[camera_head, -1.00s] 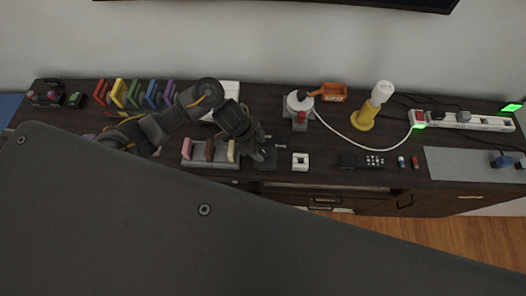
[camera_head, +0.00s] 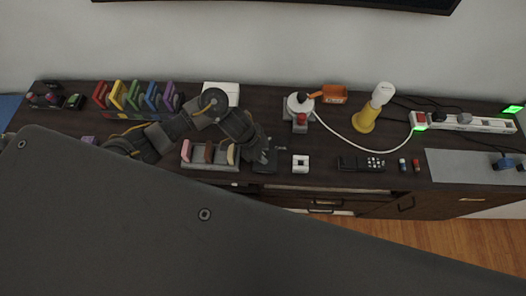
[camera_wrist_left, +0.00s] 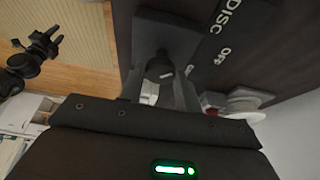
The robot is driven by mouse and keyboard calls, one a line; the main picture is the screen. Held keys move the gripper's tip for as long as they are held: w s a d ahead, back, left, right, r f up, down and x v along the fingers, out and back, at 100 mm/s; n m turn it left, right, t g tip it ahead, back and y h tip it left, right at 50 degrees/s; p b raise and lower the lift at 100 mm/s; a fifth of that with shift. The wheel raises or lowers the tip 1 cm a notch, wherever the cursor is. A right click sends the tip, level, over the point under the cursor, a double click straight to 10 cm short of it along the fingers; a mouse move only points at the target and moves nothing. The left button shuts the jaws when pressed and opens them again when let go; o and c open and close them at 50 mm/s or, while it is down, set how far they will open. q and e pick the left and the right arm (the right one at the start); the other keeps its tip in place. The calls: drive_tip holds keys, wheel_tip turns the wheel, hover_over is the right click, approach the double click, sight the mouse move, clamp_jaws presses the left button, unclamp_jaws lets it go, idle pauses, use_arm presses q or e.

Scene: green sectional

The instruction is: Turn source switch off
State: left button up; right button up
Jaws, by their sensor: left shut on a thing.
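My left gripper (camera_head: 266,156) is at the dark switch unit near the front edge of the dark cabinet top in the head view. In the left wrist view, its two fingers (camera_wrist_left: 160,75) are shut on a black round-ended switch lever (camera_wrist_left: 159,69). Pale lettering, "DISC" and "OFF", shows on the dark surface beside the fingers. The fingers and wrist hide much of the switch unit, and I cannot read its lever position clearly.
A rack with pink, brown and cream blocks (camera_head: 209,154) stands just left of the gripper. A small white box (camera_head: 300,163) and a black remote (camera_head: 362,163) lie to the right. A white round device with a red part (camera_head: 301,119) stands behind.

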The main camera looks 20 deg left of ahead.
use_arm(q)
drive_tip(key=shift+w+r+m, duration=0.1)
drive_tip(key=shift+m, duration=0.2)
drive_tip(key=shift+w+m+g, duration=0.1)
drive_tip(key=shift+m+g, duration=0.2)
drive_tip(key=shift+m, duration=0.2)
drive_tip(key=shift+w+m+g, duration=0.1)
drive_tip(key=shift+m+g, duration=0.2)
drive_tip(key=shift+m, duration=0.5)
drive_tip(key=m+g, duration=0.1)
drive_tip(key=m, duration=0.4)
drive_tip(key=shift+w+g, duration=0.15)
drive_tip(key=shift+g, duration=0.25)
drive_tip(key=shift+m, duration=0.4)
drive_tip(key=o, duration=1)
drive_tip(key=shift+c, duration=0.2)
drive_tip(key=v, duration=1)
drive_tip(key=shift+w+r, duration=0.15)
drive_tip(key=shift+r, duration=0.2)
